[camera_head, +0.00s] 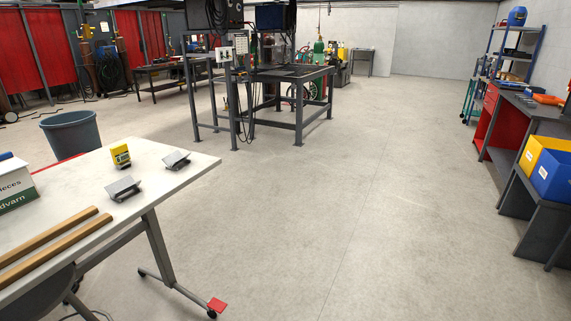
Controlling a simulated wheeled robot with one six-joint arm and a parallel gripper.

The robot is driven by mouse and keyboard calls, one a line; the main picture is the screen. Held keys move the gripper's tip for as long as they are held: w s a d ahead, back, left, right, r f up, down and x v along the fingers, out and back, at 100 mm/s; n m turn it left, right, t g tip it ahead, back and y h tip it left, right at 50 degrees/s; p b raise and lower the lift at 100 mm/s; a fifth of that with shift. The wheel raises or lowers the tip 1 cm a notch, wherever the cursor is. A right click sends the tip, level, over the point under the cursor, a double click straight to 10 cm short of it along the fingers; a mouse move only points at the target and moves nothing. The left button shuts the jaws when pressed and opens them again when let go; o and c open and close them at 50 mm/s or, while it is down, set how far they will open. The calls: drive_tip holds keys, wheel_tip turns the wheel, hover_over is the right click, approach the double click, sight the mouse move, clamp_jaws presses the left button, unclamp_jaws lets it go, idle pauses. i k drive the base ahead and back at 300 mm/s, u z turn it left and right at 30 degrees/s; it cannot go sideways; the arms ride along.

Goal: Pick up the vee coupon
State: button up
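Two small grey metal pieces lie on the white-topped table (75,170) at the left. One grey piece (123,187) is nearer the middle of the table, and the other grey piece (176,159) is near its far right corner. Both look like tilted or bent plates. They are too small in view for me to tell for sure which is the vee coupon, or whether both are. My gripper is not in view.
Two wooden strips (50,244) and a white-green box (14,185) are on the table's left. A grey bin (70,134) stands behind. The floor (380,210) to the right is clear.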

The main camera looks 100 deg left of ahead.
sight(117, 188)
drive_tip(key=u, duration=3.65)
drive_tip(key=i, duration=1.5)
drive_tip(key=u, duration=0.65)
drive_tip(key=i, duration=0.55)
drive_tip(key=u, duration=0.65)
